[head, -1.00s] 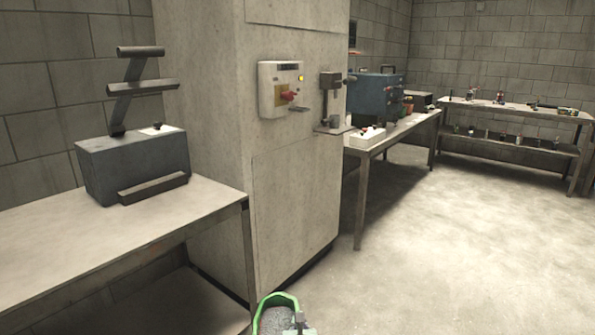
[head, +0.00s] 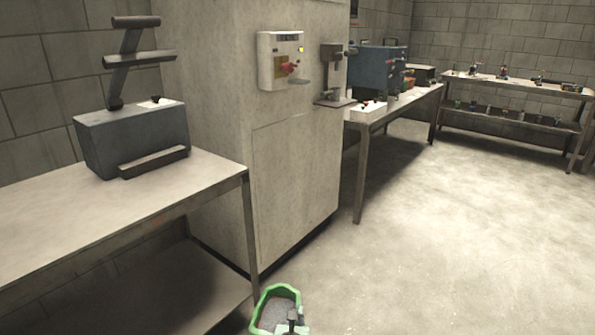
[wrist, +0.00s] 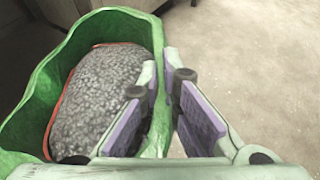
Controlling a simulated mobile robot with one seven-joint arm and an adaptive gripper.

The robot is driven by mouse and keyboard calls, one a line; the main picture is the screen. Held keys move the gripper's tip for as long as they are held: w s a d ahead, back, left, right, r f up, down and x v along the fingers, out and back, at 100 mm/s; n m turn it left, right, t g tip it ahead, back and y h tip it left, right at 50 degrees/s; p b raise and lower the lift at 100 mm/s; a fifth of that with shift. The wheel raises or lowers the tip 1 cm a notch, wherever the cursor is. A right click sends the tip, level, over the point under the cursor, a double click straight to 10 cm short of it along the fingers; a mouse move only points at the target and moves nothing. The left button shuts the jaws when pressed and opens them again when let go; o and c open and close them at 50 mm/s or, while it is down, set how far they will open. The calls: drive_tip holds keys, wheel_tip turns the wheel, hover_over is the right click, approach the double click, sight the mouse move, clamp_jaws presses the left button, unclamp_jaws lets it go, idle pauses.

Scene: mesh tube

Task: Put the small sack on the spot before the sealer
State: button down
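The small sack is open-topped and green, with grey grainy filling and a reddish line inside its edge. It shows at the bottom of the head view (head: 257,311) and fills the left of the wrist view (wrist: 28,117). My gripper (wrist: 170,75) has one finger inside the sack and one outside, pinching its rim; in the head view its dark end (head: 292,318) is at the sack's right. The sealer (head: 130,138), a dark grey box with a bar in front and a raised arm, stands on the left table. The table top before it is bare; no mark shows.
The left table (head: 60,240) has a front edge and corner leg near the sack. A concrete pillar (head: 290,190) with a switch box (head: 281,60) stands right of it. Other benches (head: 395,105) stand farther back. Open floor (head: 450,250) lies to the right.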

drive_tip(key=s+m+h, duration=0.2)
drive_tip(key=s, duration=0.4)
drive_tip(key=shift+d+f+h, duration=0.15)
drive_tip(key=shift+f+h, duration=0.15)
